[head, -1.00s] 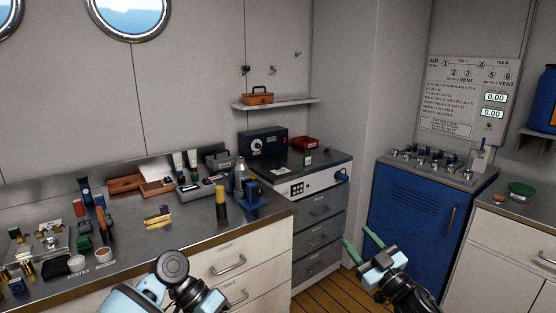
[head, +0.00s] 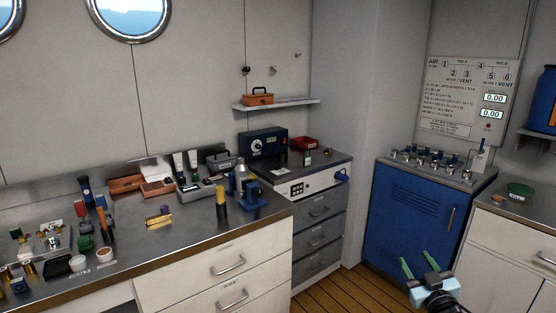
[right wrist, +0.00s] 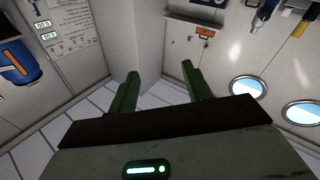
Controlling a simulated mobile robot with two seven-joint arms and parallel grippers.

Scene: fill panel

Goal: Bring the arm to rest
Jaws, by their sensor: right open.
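My right gripper (head: 418,266) is low at the right of the head view, in front of the blue cabinet (head: 408,215). Its two green fingers are apart, with nothing between them. The right wrist view shows the same open fingers (right wrist: 160,88) spread wide and empty, with the walls and round windows beyond them. My left gripper is in neither view.
A metal worktop (head: 165,240) with several tools and small items runs along the left. Grey drawers (head: 320,235) stand at its far end. The fill panel with valves (head: 430,165) tops the blue cabinet. A white cabinet (head: 510,245) stands at the right. Wooden floor (head: 345,293) is clear.

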